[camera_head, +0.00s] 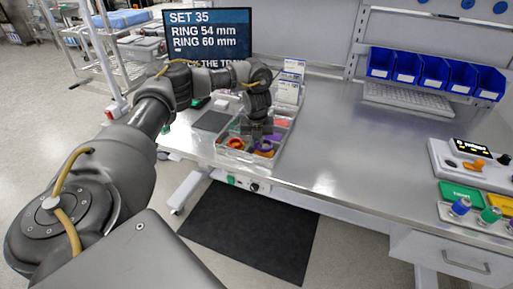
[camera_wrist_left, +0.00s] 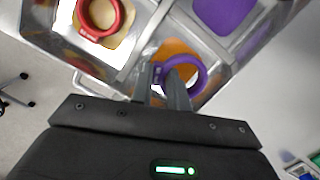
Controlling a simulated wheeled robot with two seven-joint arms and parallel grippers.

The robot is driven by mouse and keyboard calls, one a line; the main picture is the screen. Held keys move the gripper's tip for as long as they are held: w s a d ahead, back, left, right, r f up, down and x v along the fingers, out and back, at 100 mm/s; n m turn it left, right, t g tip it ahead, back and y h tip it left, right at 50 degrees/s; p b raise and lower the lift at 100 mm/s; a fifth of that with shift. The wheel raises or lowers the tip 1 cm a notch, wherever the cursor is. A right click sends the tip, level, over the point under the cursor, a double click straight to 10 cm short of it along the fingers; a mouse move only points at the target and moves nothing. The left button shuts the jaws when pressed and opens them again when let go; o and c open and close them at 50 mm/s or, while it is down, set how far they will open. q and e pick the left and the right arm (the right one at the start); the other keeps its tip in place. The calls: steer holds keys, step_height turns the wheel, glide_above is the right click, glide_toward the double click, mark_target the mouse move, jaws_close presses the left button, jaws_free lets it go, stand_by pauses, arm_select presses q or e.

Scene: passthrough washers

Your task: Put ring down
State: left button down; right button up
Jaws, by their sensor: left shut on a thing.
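A purple ring (camera_wrist_left: 201,72) sits between the fingertips of my left gripper (camera_wrist_left: 172,88), which is shut on it. The ring is over a compartment of the clear divided tray (camera_wrist_left: 136,66) with an orange piece (camera_wrist_left: 172,47) behind it. I cannot tell whether the ring touches the tray. A red ring (camera_wrist_left: 99,29) lies in a neighbouring compartment. In the head view my left gripper (camera_head: 256,138) points down into the tray, with the red ring (camera_head: 235,143) left of it and the purple ring (camera_head: 265,147) just below. My right gripper is not in view.
A screen (camera_head: 207,35) reads "SET 35, RING 54 mm, RING 60 mm". A flat purple piece (camera_wrist_left: 222,12) lies in another compartment. Blue bins (camera_head: 433,73) and a keyboard (camera_head: 420,99) stand at the back right, a control box (camera_head: 470,160) at the far right. The middle of the bench (camera_head: 345,145) is clear.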

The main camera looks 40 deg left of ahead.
mark_target(257, 144)
arm_select(q)
step_height(257, 144, down, 3)
steer(key=shift+f, duration=0.1)
stand_by(0.3)
steer(key=c, duration=1.6)
jaws_free()
steer(key=r, duration=0.4)
steer(key=s+r, duration=0.1)
steer(key=r, duration=0.3)
steer(key=d+r, duration=0.1)
steer(key=r, duration=0.3)
steer(key=shift+s+r+p, duration=0.1)
steer(key=shift+s+p, duration=0.05)
steer(key=shift+p, duration=0.25)
